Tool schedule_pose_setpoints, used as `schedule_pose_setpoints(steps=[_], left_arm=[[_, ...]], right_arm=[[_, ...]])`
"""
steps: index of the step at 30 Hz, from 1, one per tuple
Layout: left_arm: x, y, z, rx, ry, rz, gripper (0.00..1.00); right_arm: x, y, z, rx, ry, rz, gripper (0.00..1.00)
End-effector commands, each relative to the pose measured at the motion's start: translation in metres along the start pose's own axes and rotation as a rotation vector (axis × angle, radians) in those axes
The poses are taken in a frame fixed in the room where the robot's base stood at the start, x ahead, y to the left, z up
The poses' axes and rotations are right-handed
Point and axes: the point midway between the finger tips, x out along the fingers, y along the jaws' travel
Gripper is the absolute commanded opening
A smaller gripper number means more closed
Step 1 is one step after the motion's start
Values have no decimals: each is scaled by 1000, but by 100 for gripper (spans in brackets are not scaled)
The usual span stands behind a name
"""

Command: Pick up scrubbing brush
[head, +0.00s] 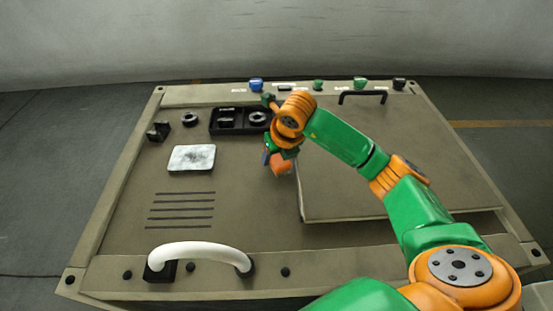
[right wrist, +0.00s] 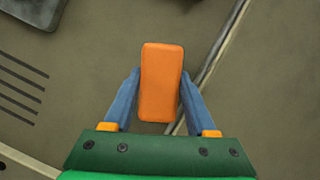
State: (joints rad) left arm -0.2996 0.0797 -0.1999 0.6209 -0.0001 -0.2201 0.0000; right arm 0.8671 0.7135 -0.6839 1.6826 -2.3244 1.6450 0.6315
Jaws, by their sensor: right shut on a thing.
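The scrubbing brush (right wrist: 161,84) shows in the right wrist view as an orange, rounded block between the two blue fingers of my right gripper (right wrist: 160,98). The gripper is shut on it, one finger along each long side. In the head view the orange brush (head: 281,164) shows just below my right gripper (head: 275,155), near the left edge of the raised panel; the wrist partly hides it. I cannot tell whether it touches the surface below. Bristles are not visible. My left gripper is not in view.
The raised panel (head: 420,190) has a black handle (head: 362,94). A black tray (head: 228,128), a white-grey plate (head: 191,158) and small black parts lie to the left. A white curved handle (head: 200,248) stands at the front. Several knobs line the back edge.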

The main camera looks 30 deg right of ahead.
Motion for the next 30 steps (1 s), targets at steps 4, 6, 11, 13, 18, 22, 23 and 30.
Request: schedule_pose_setpoints(steps=[4, 6, 11, 13, 18, 22, 23, 30], left_arm=[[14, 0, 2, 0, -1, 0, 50], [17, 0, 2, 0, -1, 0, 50], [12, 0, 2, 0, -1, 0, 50], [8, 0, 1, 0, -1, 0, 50], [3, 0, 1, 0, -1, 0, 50], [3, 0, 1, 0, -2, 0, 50], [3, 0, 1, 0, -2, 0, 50], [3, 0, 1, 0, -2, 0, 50]], right_arm=[[-30, 3, 5, -3, -9, 2, 0], [-52, 7, -2, -4, -10, 2, 0], [-110, 18, -23, -7, -12, -6, 0], [-126, 24, -39, -7, -11, -5, 0], [-152, 36, -66, -5, -8, -2, 0], [-160, 39, -76, -1, -3, -1, 0], [-161, 40, -77, -2, -2, -1, 0], [-161, 40, -79, 1, 0, 0, 0]])
